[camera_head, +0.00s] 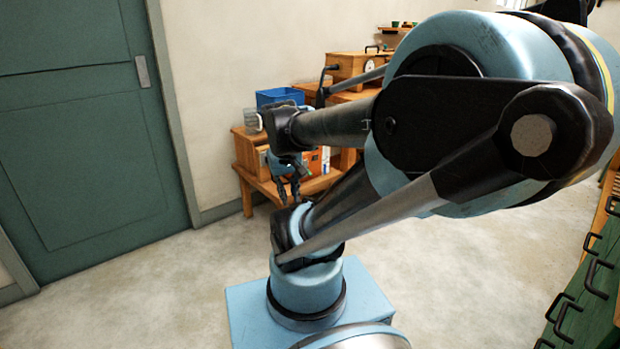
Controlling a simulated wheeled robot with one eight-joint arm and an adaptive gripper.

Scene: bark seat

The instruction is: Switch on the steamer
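No steamer is plainly recognisable. A wooden box (350,66) with a dark handle on top and a small dark round part on its front stands at the back; I cannot tell whether it is the steamer. No switch can be made out. My gripper (290,193) hangs downward in front of the wooden bench (262,187) at the back, below and to the left of the box. Its two dark fingers look apart, with nothing visible between them. My arm crosses the right half of the view and hides part of the bench and what stands on it.
A blue bin (279,97) and a clear jar (252,120) are near the bench's left end. A green door (85,130) is at left. A green unit with several black handles (590,290) stands at lower right. The floor (130,270) at left is clear.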

